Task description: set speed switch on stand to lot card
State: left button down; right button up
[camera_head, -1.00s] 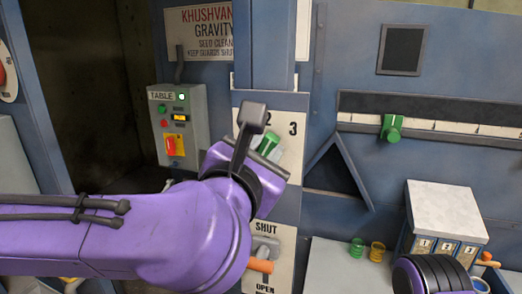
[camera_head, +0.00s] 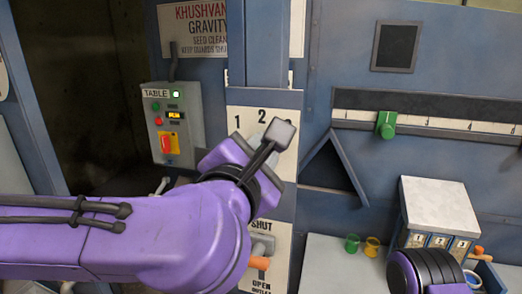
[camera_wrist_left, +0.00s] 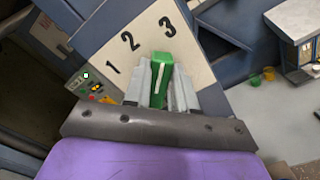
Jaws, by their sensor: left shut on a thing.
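The speed switch plate (camera_head: 236,117) is a white plate on the stand, marked 1, 2 and 3. In the left wrist view the plate (camera_wrist_left: 190,50) shows all three numbers. The green switch knob (camera_wrist_left: 161,75) with a white line sits between the fingers of my left gripper (camera_wrist_left: 160,88), which is shut on it. In the head view my left gripper (camera_head: 232,158) covers the knob and the 3. In the left wrist view the knob's line points up, between the 2 and the 3 as seen; the exact setting is hard to tell. My right gripper is not in view; part of my right arm shows at the lower right.
A grey TABLE control box (camera_head: 172,125) with lit displays is left of the plate. Below is a SHUT/OPEN outlet plate (camera_head: 262,272) with an orange handle. At right are a green slider (camera_head: 386,124), a white card box (camera_head: 440,207) and green and yellow cups (camera_head: 352,243).

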pick_arm(q)
jog(key=c, duration=1.1)
grip_release()
jog(key=shift+o, duration=0.9)
jog(key=shift+w, duration=0.1)
jog(key=b+v, duration=0.4)
jog(key=v, duration=0.6)
jog(key=shift+s, duration=0.25)
